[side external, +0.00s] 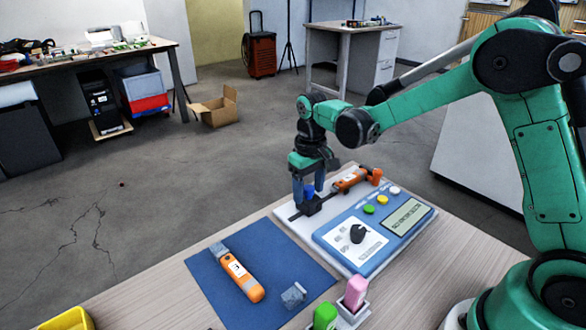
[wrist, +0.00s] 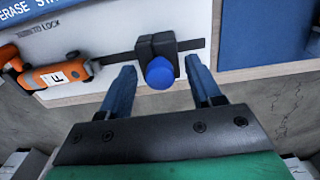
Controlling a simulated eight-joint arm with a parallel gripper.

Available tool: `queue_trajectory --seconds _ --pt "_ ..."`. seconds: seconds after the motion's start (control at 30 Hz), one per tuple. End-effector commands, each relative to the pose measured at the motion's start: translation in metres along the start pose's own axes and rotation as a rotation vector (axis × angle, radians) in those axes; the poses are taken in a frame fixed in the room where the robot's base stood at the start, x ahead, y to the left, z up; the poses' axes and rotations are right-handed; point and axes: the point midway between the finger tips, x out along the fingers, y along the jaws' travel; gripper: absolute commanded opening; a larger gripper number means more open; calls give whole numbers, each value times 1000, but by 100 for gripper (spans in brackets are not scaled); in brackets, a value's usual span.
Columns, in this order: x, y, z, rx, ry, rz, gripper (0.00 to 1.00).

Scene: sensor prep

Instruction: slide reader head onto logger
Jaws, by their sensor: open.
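The reader head (wrist: 142,50), a black block with a blue knob (wrist: 159,73), sits on a dark rail on the white board; it also shows in the side view (side external: 312,206). My gripper (side external: 308,191) is open above it. In the wrist view, my gripper's (wrist: 160,70) fingers stand on either side of the knob, with gaps on both sides. An orange logger (wrist: 57,76) with a white "F" label lies on the board at the rail's left end, apart from the head; in the side view the logger (side external: 349,181) is right of the head.
A blue panel (side external: 350,262) with a dial, coloured buttons and a display lies beside the rail. A second orange logger (side external: 246,283) and a small grey cap (side external: 293,295) lie on a blue mat (side external: 222,308). Green (side external: 325,316) and pink (side external: 356,292) pieces stand in front.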

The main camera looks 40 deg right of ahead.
Motion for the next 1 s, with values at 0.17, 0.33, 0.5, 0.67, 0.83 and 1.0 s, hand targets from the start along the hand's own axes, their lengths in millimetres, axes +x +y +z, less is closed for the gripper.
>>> queue_trajectory --seconds 0.17,0.33,0.5,0.67,0.83,1.0 --pt "0 0 0 0 0 0 47" --pt "0 0 0 0 0 0 1" --pt "0 1 0 0 0 0 1" --pt "0 5 0 2 0 0 1" --pt "0 11 0 1 0 0 1" --pt "0 16 0 1 0 0 1"
